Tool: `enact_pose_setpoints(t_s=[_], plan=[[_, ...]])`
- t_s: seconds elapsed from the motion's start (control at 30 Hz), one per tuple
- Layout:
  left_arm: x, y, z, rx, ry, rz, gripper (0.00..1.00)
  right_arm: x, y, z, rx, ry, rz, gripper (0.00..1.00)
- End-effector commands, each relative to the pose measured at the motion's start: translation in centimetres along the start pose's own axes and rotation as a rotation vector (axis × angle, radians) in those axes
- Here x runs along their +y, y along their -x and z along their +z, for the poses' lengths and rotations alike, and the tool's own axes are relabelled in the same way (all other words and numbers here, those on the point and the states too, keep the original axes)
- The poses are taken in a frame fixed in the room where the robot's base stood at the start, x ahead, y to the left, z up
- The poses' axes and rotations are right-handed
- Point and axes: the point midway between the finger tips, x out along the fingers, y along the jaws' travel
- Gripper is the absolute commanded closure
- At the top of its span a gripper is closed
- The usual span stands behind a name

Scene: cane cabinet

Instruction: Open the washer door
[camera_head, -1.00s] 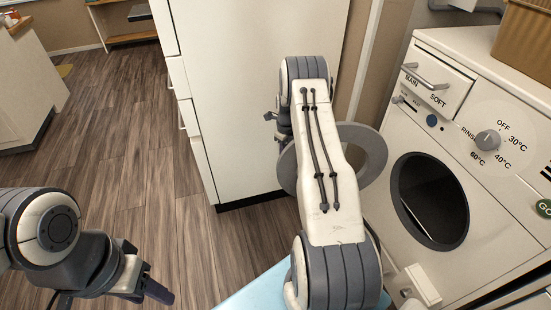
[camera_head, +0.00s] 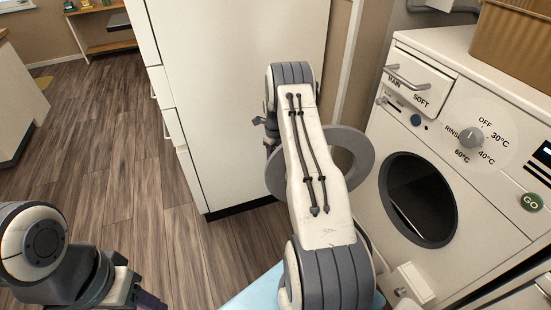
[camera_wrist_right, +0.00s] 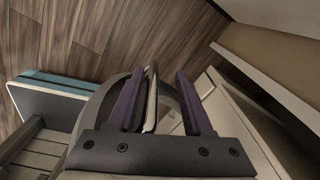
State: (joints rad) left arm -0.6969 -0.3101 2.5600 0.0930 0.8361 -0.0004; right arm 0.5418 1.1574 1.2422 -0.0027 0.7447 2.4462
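The washer (camera_head: 392,160) stands at the right, with its round dark opening (camera_head: 420,198) uncovered. Its door, a grey ring (camera_head: 357,158), is swung out to the left of the opening, partly hidden behind my right arm. In the right wrist view, my right gripper (camera_wrist_right: 159,74) has its two purple fingers apart. A thin pale edge and part of the grey ring show between and behind them; I cannot tell whether they touch. In the head view that gripper is mostly hidden by its arm. My left gripper (camera_head: 138,292) is low at the left, away from the washer, partly cut off.
A tall white cabinet (camera_head: 235,90) stands behind my right arm. A brown basket (camera_head: 515,45) sits on top of the washer. The detergent drawer (camera_head: 418,83) is at the washer's upper left. Wooden floor (camera_head: 110,170) is clear at the left.

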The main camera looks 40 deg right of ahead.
Motion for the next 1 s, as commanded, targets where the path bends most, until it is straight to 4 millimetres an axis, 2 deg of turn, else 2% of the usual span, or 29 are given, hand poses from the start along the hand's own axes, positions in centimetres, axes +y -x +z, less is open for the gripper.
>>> enact_pose_setpoints(t_s=[0.3, 0.43, 0.8, 1.0], plan=[[0.0, 0.0, 0.0, 0.000, 0.000, 0.000, 0.50, -0.1, 0.1, 0.0, -0.002, -0.002, 0.000, 0.53], [0.0, 0.1, 0.0, 0.000, 0.000, 0.000, 0.50, -0.1, 0.9, 0.1, -0.004, -0.002, -0.002, 0.53], [0.1, 0.7, 0.0, 0.000, 0.000, 0.000, 0.50, -0.2, 7.8, 0.0, -0.004, -0.002, -0.002, 0.53], [0.1, 0.8, 0.0, 0.000, 0.000, 0.000, 0.50, -0.1, 10.0, -0.1, -0.001, -0.002, 0.000, 0.53]])
